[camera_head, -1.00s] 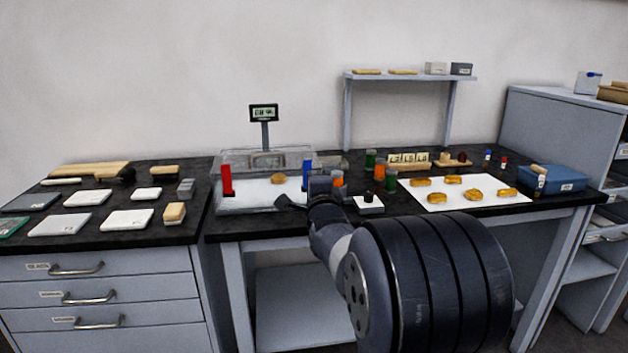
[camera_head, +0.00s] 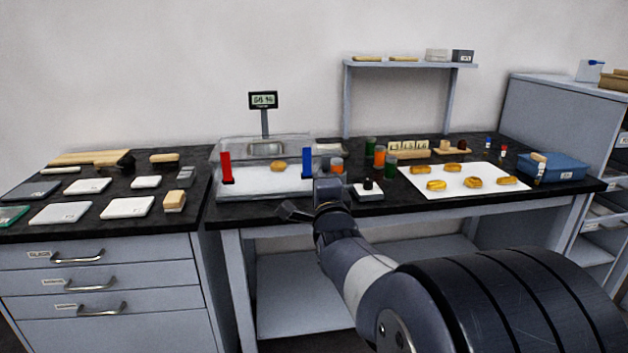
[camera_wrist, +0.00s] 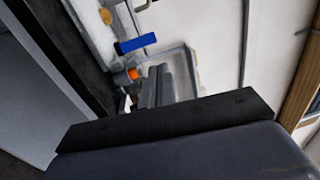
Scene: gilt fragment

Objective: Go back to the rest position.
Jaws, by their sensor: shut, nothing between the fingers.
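My gripper (camera_head: 284,210) is at the front edge of the right-hand workbench, just in front of the white tray (camera_head: 243,188), with its fingers pointing left. In the wrist view its grey fingers (camera_wrist: 156,86) lie together with nothing between them. A gold-coloured fragment (camera_head: 278,166) lies on the tray between a red block (camera_head: 227,167) and a blue block (camera_head: 307,162). The blue block also shows in the wrist view (camera_wrist: 136,44), with an orange-topped thing (camera_wrist: 132,74) near the fingers. My wrist partly hides the bench edge.
Orange and green jars (camera_head: 379,156) stand right of the tray. Several gold fragments lie on a white sheet (camera_head: 500,184); a blue box (camera_head: 566,168) stands beyond it. White pads (camera_head: 127,207) lie on the left bench. A display (camera_head: 263,100) rises behind the tray. The floor in front is partly clear.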

